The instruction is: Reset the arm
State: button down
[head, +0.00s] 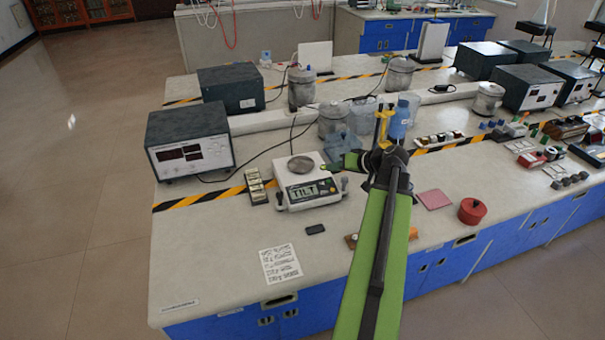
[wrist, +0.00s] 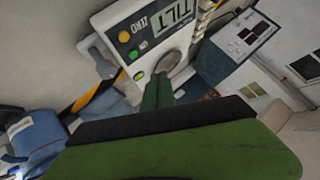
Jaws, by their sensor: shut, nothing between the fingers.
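My green arm (head: 380,245) reaches over the bench from the bottom of the head view. My gripper (head: 334,166) points left beside the right edge of a white balance (head: 310,203) with a round metal pan. The gripper is shut and empty. In the wrist view my gripper (wrist: 157,92) shows as a dark green shape in front of the balance (wrist: 178,28), whose display reads TILT. I cannot tell whether the fingers touch the balance. The green arm part covers the bottom of the wrist view.
A blue-capped bottle (head: 400,118) and a yellow stand (head: 383,127) are close behind my arm. A dark instrument (head: 188,140) stands left. A red pot (head: 472,211) and pink pad (head: 434,199) lie right.

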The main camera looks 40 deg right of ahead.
jog(key=shift+s+a+r+p, duration=0.15)
jog(key=shift+r+p, duration=0.3)
jog(key=shift+r, duration=0.4)
